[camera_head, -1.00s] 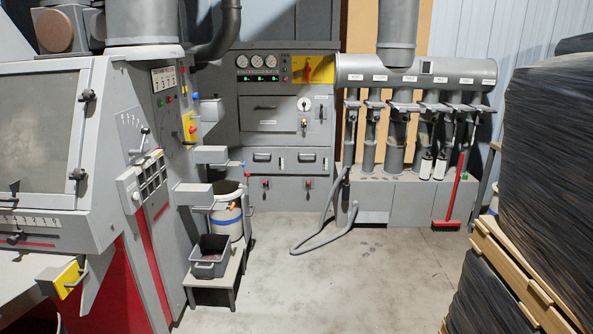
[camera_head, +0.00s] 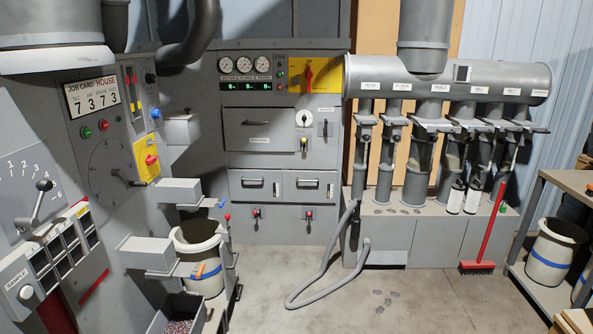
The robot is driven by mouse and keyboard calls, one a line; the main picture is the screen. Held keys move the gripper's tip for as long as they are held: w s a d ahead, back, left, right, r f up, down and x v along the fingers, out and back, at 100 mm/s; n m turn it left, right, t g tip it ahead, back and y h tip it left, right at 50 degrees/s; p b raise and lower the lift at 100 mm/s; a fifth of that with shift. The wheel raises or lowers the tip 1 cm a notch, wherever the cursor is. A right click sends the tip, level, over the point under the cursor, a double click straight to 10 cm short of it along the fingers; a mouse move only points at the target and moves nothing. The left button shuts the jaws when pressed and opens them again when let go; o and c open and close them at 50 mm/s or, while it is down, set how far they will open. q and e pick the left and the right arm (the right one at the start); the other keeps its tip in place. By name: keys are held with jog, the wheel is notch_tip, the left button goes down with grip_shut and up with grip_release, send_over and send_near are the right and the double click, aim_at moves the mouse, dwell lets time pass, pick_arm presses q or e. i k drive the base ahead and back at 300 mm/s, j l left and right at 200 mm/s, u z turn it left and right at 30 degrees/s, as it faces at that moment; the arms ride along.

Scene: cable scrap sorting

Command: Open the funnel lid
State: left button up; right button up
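I cannot make out a funnel lid in this view. The nearest machine (camera_head: 75,160) fills the left side, with a job card display reading 7 3 7 3, a dial, a lever (camera_head: 40,203) and a yellow switch plate (camera_head: 147,157). A large grey cylinder (camera_head: 50,30) sits on top of it at the upper left. Neither of my grippers is in view.
A grey cabinet (camera_head: 270,205) with gauges stands at the back. A duct manifold (camera_head: 440,78) is to its right, with a hose (camera_head: 310,297) on the floor. A red broom (camera_head: 490,225) leans there.

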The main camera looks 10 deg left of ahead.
aim_at(187, 114)
jog(key=i, duration=1.7)
jog(key=i+u, duration=0.4)
jog(key=i+l+u, duration=0.6)
jog(key=i+u, duration=0.15)
jog(key=i+l+u, duration=0.35)
